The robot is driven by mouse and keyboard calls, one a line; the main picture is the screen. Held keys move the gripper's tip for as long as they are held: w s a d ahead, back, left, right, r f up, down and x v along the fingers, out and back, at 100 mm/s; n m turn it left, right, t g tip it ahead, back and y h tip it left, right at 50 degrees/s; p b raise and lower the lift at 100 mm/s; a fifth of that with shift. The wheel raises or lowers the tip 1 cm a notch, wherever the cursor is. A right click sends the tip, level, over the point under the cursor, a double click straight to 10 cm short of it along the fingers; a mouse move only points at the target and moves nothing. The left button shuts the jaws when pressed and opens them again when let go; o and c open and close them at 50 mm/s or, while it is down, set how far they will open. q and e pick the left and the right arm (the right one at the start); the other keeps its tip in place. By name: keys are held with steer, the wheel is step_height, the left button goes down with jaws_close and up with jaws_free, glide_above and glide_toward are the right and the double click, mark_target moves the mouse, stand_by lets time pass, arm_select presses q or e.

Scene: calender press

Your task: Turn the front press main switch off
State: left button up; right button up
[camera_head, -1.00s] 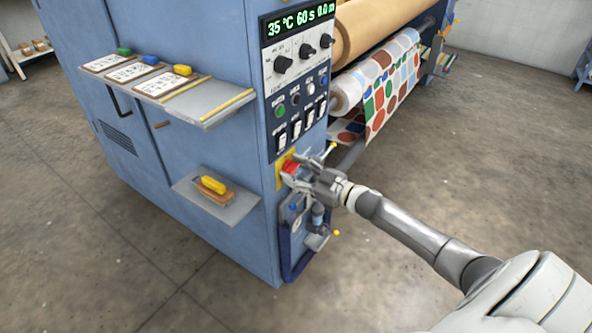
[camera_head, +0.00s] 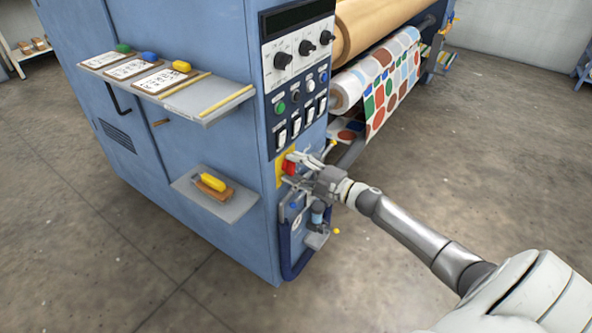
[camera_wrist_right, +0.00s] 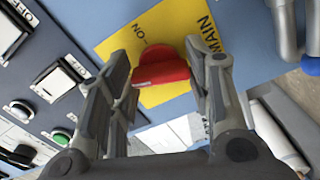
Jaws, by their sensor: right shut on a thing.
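The main switch is a red rotary handle (camera_head: 289,165) on a yellow plate (camera_head: 279,172) at the front corner of the blue press. In the right wrist view the red handle (camera_wrist_right: 160,72) sits on the yellow plate (camera_wrist_right: 128,40), which reads "MAIN" and "ON". My right gripper (camera_head: 304,167) is at the switch. In the right wrist view its two fingers (camera_wrist_right: 158,75) stand on either side of the red handle, shut on it. The display (camera_head: 299,16) above the control panel is dark. My left gripper is not in view.
The control panel (camera_head: 296,90) with knobs, buttons and rocker switches is just above the switch. A shelf (camera_head: 215,105) and a lower shelf (camera_head: 232,207) jut out to the left. A padlock-like fitting and blue tube (camera_head: 290,268) hang below. Open floor lies to the right.

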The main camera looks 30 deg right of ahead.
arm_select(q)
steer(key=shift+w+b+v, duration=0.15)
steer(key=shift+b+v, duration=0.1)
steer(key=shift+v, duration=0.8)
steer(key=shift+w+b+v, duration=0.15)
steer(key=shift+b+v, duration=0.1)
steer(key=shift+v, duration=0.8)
arm_select(e)
steer(key=shift+f+n, duration=0.1)
steer(key=shift+n, duration=1.9)
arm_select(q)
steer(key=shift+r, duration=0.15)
arm_select(e)
steer(key=o, duration=1)
steer(key=v, duration=1.2)
